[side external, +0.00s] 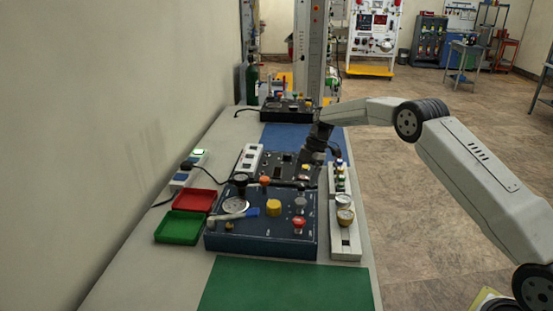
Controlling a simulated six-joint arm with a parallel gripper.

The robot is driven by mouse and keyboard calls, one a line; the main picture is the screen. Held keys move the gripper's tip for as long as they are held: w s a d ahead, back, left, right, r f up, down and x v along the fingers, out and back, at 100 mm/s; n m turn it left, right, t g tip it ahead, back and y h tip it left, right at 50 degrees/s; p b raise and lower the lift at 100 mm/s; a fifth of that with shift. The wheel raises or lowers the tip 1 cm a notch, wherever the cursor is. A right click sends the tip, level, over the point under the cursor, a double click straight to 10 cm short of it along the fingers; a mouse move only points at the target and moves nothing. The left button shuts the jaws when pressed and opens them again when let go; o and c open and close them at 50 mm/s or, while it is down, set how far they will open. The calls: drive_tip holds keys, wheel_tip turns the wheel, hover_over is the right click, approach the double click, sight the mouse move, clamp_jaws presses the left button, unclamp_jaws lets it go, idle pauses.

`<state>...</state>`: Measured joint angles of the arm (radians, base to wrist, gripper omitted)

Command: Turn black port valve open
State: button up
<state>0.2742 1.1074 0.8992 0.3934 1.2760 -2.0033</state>
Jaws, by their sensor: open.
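A dark blue control box (262,244) stands on the bench. It carries a black knob (240,180), an orange knob (265,181), a yellow knob (273,208), a red button (299,222) and a blue-handled lever (250,212). The black knob stands at the box's back left; I cannot tell whether it is the black port valve or how it is turned. My gripper (309,163) is open and points down over a dark panel (283,167) behind the box, right of the black knob and apart from it. Its fingertips are small and dark against the panel.
Red (195,200) and green (181,228) trays lie left of the box. A light rail with gauges (345,217) stands at its right. A green mat (285,286) in front is bare. Another black box (288,108) stands farther back. A wall borders the bench's left.

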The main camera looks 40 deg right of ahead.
drive_tip(key=shift+v, duration=2.8)
drive_tip(key=s+a+m+t+h, duration=0.1)
drive_tip(key=s+a+m, duration=0.3)
drive_tip(key=s, duration=0.6)
drive_tip(key=s+a+f+m+h, duration=0.1)
drive_tip(key=s+a+m, duration=0.3)
drive_tip(key=s+m, duration=0.4)
drive_tip(key=s+a+m+t+h, duration=0.1)
drive_tip(key=s+a+m, duration=0.3)
drive_tip(key=s, duration=0.9)
drive_tip(key=shift+s+m+t+h, duration=0.25)
drive_tip(key=shift+m+h, duration=0.45)
drive_tip(key=shift+m, duration=0.4)
drive_tip(key=shift+w+f, duration=0.1)
drive_tip(key=shift+f, duration=0.05)
